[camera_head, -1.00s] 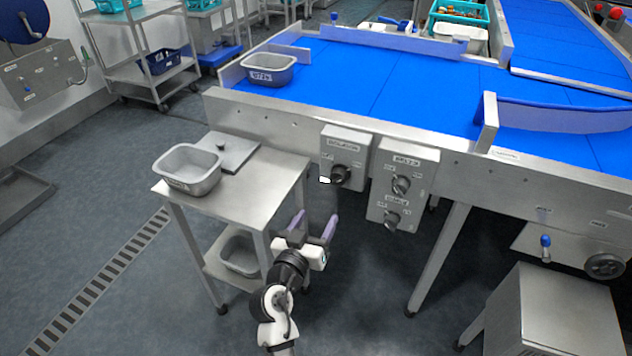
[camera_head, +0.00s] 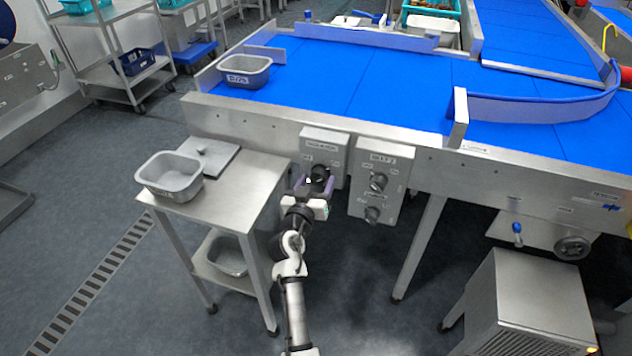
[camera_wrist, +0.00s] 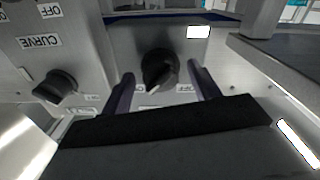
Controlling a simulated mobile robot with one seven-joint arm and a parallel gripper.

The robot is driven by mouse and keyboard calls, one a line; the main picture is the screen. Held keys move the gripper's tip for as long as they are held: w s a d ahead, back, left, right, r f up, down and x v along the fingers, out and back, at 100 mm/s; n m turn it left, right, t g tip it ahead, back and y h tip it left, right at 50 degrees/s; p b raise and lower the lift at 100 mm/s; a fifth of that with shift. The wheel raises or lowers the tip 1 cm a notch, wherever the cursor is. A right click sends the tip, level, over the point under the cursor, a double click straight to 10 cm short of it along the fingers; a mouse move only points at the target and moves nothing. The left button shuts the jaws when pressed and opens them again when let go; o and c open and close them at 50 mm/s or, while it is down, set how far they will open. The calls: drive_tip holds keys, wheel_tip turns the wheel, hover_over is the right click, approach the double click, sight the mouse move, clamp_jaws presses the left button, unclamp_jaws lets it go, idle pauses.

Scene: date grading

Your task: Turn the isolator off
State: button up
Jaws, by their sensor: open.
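The isolator box (camera_head: 336,146) is a grey box on the conveyor's front rail, with a black rotary knob (camera_head: 320,173). My gripper (camera_head: 313,184) is in front of that knob and partly covers it. In the wrist view the black knob (camera_wrist: 158,68) lies between my two open fingers (camera_wrist: 163,86), with a gap visible on each side. Its pointer looks tilted. Small labels flank the knob, partly hidden by the fingers, so I cannot tell its setting. Whether the fingers reach around the knob's depth is unclear.
A second grey box (camera_head: 392,157) with two knobs is just right; its CURVE knob (camera_wrist: 56,87) shows in the wrist view. A steel side table (camera_head: 262,172) with a grey tub (camera_head: 170,177) stands left. The blue conveyor (camera_head: 350,75) lies behind.

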drive_tip(key=c, duration=1)
drive_tip(key=shift+n, duration=0.3)
drive_tip(key=n, duration=0.3)
drive_tip(key=shift+n, duration=0.3)
drive_tip(key=n+p, duration=0.1)
drive_tip(key=n, duration=0.3)
drive_tip(key=shift+d+n, duration=0.1)
drive_tip(key=shift+n, duration=0.2)
drive_tip(key=n+p, duration=0.2)
drive_tip(key=n, duration=0.3)
drive_tip(key=shift+r+p, duration=0.15)
drive_tip(key=shift+p, duration=0.2)
drive_tip(key=shift+n+p, duration=0.85)
drive_tip(key=shift+n, duration=1.15)
drive_tip(key=shift+o, duration=0.2)
